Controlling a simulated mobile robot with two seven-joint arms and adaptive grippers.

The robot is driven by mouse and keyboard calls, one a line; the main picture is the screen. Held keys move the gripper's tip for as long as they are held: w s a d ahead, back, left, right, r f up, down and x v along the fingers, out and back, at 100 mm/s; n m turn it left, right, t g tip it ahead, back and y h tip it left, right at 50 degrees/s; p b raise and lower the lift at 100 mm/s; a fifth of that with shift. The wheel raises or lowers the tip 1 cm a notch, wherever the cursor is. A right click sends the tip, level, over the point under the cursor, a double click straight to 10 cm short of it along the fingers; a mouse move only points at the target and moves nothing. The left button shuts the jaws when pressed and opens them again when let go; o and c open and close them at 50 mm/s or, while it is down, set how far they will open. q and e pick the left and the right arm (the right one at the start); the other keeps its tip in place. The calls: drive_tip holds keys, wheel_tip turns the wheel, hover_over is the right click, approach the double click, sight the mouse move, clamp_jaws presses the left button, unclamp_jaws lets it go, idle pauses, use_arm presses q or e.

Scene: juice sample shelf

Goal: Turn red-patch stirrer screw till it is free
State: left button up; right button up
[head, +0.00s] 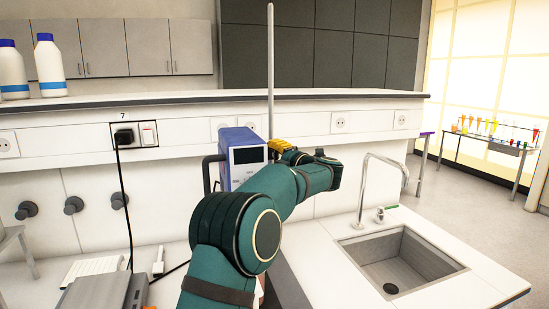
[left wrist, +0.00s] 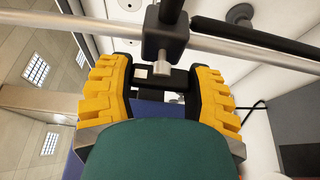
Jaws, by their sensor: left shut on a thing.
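The stirrer (head: 248,152), a blue and white box with a small display, stands behind my left arm. A tall metal rod (head: 270,70) rises beside it. My left gripper (head: 282,147), with yellow fingers, is at the stirrer's right side by the rod. In the left wrist view, a dark clamp (left wrist: 166,35) sits on the metal rod (left wrist: 70,20), and a short grey stirrer screw (left wrist: 162,69) points down from it between the fingers (left wrist: 160,77). The gripper is shut on the screw; the exact contact is hard to see. No red patch shows. My right gripper is not in view.
A sink (head: 400,262) with a tall tap (head: 365,195) is at the right. A raised white shelf (head: 180,103) runs behind, with bottles (head: 49,65) at the left. A black cable (head: 123,200) hangs from a socket.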

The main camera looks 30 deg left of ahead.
use_arm(q)
drive_tip(key=o, duration=1.2)
drive_tip(key=v, duration=1.2)
drive_tip(key=shift+d, duration=0.1)
